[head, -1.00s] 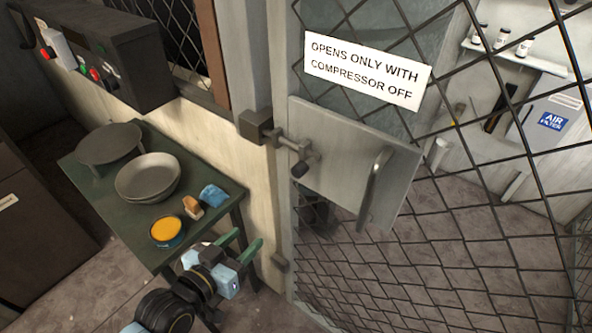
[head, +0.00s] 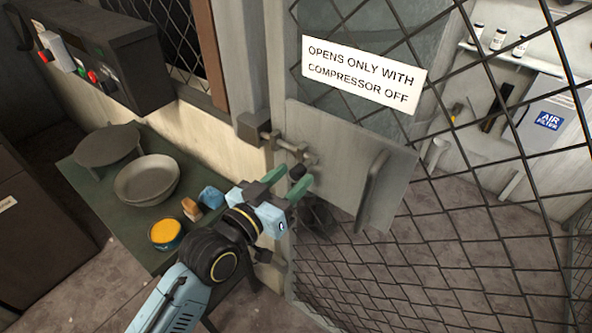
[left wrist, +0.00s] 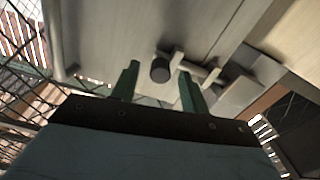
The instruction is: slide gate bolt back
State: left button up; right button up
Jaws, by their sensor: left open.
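The gate bolt (head: 287,144) is a grey bar on the gate's metal plate (head: 345,150), running from a block-shaped keeper (head: 252,126) on the post. Its dark round knob (head: 297,172) hangs at the bolt's right end. My left gripper (head: 289,179) is open, with its green fingers on either side of the knob in the head view. In the left wrist view the knob (left wrist: 160,69) shows beyond and between the two fingertips (left wrist: 158,68), with the bolt (left wrist: 192,68) behind it. I cannot tell whether the fingers touch the knob. My right gripper is not in view.
A fixed handle (head: 371,190) stands on the gate plate right of the knob. A control box (head: 95,60) hangs above. The gate is wire mesh.

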pick_arm(q)
jog(key=shift+x, duration=1.2)
grip_shut()
